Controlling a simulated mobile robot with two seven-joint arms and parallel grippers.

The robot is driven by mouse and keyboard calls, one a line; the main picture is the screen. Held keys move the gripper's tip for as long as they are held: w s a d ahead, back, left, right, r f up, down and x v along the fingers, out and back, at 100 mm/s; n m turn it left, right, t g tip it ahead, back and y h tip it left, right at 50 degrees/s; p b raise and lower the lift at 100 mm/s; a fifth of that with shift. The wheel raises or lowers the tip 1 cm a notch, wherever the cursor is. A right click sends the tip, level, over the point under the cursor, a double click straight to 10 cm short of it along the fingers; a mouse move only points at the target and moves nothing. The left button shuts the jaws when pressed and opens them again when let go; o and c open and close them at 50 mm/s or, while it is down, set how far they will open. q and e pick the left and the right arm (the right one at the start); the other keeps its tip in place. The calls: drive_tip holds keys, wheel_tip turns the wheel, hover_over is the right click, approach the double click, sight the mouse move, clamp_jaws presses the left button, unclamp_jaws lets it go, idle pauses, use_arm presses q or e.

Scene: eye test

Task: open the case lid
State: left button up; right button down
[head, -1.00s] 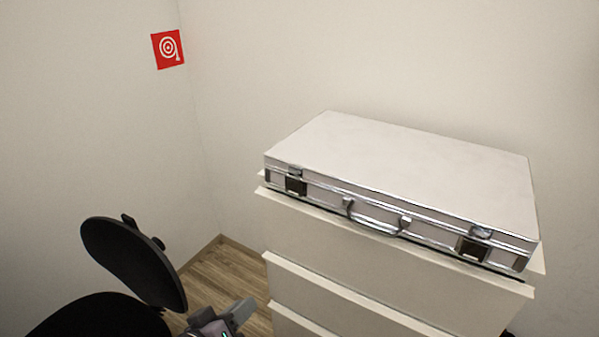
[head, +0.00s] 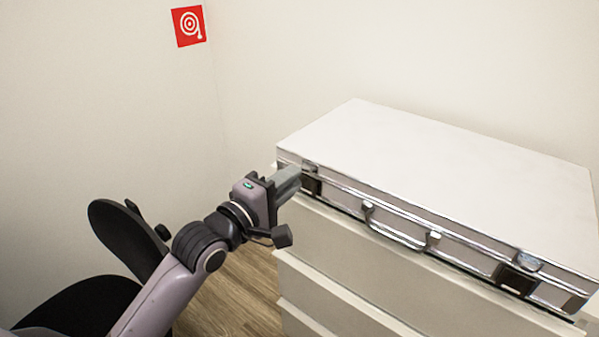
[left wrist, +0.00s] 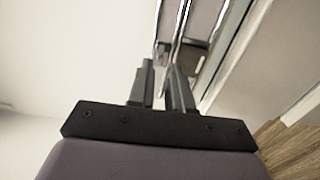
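The silver-white case (head: 440,165) lies flat and closed on top of a white drawer unit, with its lid down. Its front has a handle (head: 400,232) in the middle, a left latch (head: 310,180) and a right latch (head: 518,272). My left gripper (head: 296,178) is at the case's front left corner, by the left latch, and partly covers that corner. In the left wrist view its two fingers (left wrist: 160,68) stand a little apart, with the chrome edges of the case just beyond the tips. Contact cannot be told. My right gripper is not in view.
The white drawer unit (head: 345,257) stands against the back wall under the case. A black chair (head: 125,237) is at the lower left, behind my left arm. A red sign (head: 188,27) hangs on the left wall. Wooden floor shows between chair and drawers.

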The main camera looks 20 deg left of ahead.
use_arm(q)
drive_tip(key=shift+x, duration=1.65)
clamp_jaws()
